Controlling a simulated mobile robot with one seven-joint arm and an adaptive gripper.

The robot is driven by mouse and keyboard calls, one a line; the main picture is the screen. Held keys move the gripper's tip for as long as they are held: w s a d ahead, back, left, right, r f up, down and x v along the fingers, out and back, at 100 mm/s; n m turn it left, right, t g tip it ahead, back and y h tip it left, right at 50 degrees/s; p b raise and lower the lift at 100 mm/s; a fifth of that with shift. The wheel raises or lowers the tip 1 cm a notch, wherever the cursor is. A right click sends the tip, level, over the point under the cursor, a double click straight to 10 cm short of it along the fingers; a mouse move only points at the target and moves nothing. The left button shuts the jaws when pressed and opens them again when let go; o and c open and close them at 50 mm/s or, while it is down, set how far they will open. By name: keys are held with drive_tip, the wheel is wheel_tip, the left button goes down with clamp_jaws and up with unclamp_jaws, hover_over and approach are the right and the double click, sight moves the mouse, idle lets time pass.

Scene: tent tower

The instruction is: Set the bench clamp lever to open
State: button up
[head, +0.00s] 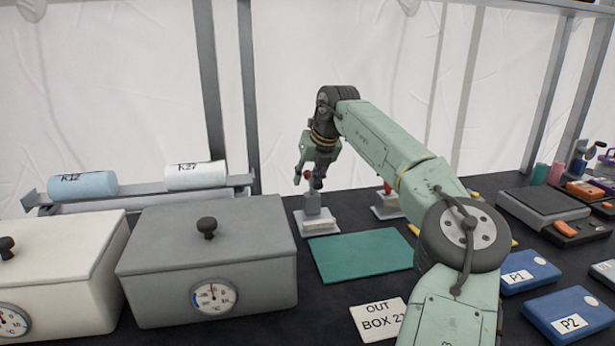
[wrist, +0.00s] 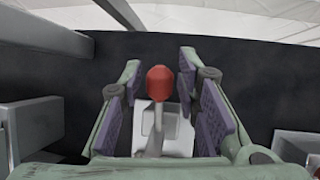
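A small clamp with a grey block on a pale base (head: 313,222) stands on the dark bench, left of the robot arm. Its lever ends in a red knob (wrist: 160,82), which shows between my fingers in the wrist view. My gripper (head: 308,180) points down over this clamp. In the wrist view my gripper (wrist: 160,68) is open, with a purple-padded finger on each side of the knob and visible gaps to both. The lever shaft runs from the knob down to the base in that view. Fingers partly hide the lever in the head view.
A second red-knobbed fixture (head: 385,210) stands to the right. A grey lidded box (head: 212,260) and a racked white roll (head: 196,175) are at left. A green mat (head: 362,255) lies bare in front. Blue cases (head: 568,315) sit at right.

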drive_tip(key=shift+o, duration=0.4)
drive_tip(key=v, duration=1.2)
drive_tip(key=shift+s+d, duration=0.1)
